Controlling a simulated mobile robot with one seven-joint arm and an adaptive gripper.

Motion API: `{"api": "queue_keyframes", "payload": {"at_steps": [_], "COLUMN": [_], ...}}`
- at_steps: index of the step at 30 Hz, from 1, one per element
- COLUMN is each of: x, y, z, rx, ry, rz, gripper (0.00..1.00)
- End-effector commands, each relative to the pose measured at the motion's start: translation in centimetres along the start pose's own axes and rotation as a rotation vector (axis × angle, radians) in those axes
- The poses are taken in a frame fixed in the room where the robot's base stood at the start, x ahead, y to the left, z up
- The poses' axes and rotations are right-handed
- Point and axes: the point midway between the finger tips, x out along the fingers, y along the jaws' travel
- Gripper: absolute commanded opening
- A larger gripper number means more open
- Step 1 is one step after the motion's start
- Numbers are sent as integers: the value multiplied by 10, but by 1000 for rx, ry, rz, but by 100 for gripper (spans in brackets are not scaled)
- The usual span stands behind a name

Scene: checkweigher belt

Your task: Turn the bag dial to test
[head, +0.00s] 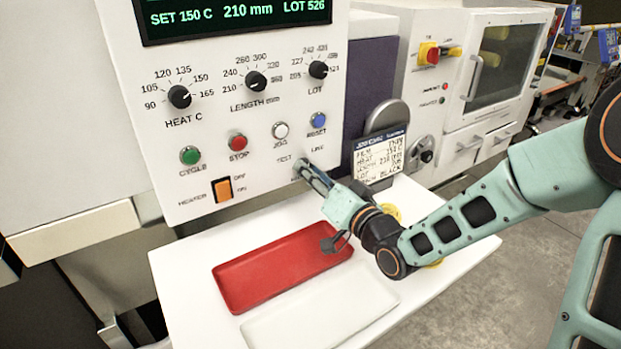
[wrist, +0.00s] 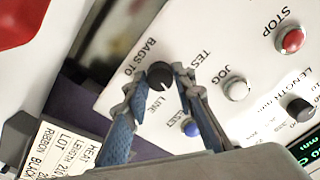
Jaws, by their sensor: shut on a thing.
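The bag dial is a small black knob (wrist: 160,74) on the white panel, seen in the wrist view under the words BAGS TO, with TEST and LINE printed beside it. A short white mark on the knob's lower edge faces the LINE word in that view. My gripper (wrist: 160,80) has its two blue-grey fingers on either side of the knob, shut on it. In the head view my gripper (head: 305,170) reaches the panel's lower right, and its fingers hide most of the dial there.
The blue RESET button (head: 318,120) and white JOG button (head: 281,130) sit close above the dial. A job card (head: 383,155) stands just right of my gripper. A red tray (head: 270,266) and a white tray (head: 310,315) lie on the shelf below.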

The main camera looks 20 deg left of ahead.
Motion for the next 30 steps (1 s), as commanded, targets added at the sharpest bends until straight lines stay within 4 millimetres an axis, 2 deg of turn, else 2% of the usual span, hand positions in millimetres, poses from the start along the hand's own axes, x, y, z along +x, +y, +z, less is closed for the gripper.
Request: {"api": "queue_keyframes", "payload": {"at_steps": [18,30], "x": [0,0], "y": [3,2], "z": [4,2], "rx": [-568,-792], "ry": [1,-1], "rz": [-1,1], "gripper": [0,0]}}
